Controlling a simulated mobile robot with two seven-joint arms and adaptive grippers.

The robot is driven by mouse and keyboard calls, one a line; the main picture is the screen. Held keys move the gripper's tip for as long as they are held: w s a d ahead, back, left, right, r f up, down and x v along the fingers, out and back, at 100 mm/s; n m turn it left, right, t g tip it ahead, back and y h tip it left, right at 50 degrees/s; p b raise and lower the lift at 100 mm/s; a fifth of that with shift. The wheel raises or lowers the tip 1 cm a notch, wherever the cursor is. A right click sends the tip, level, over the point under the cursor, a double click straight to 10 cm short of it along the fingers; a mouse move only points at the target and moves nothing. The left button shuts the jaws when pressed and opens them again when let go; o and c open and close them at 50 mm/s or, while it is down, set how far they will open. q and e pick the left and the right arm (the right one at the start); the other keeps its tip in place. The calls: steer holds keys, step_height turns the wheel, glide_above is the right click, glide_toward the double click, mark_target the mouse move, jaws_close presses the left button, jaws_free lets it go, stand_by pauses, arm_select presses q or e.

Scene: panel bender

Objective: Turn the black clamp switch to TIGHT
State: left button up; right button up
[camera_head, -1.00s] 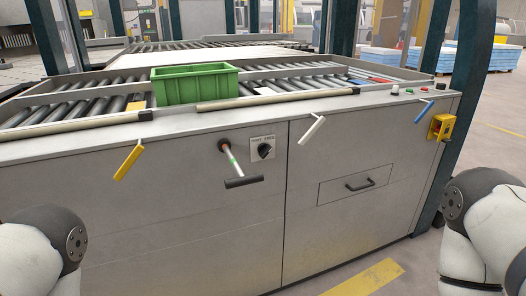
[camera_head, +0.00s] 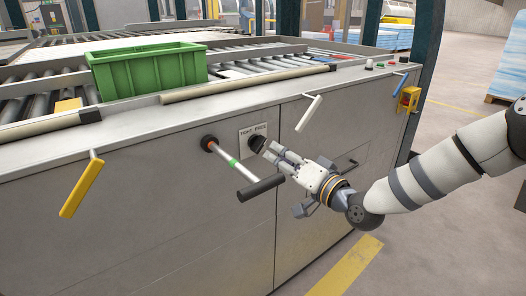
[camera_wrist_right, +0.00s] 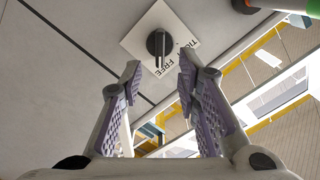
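The black clamp switch (camera_head: 257,143) sits on a white plate (camera_head: 245,133) lettered TIGHT and FREE on the cabinet's front panel. In the right wrist view the switch (camera_wrist_right: 156,44) shows just past the fingertips, and the pale-marked end of its bar points toward the word FREE. My right gripper (camera_head: 272,150) is at the switch, its fingers partly hiding it in the head view. In the right wrist view its two fingers (camera_wrist_right: 159,66) are spread, with the switch in line with the gap and no clear contact. My left gripper is out of view.
A lever with a black grip (camera_head: 262,187) sticks out left of and below the switch, close to my right gripper. A green crate (camera_head: 150,72) stands above.

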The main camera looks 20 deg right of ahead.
mark_target(262, 146)
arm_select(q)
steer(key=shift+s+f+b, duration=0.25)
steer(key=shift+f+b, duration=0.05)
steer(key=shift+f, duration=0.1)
arm_select(e)
steer(key=x, duration=0.6)
steer(key=shift+s, duration=0.1)
jaws_close()
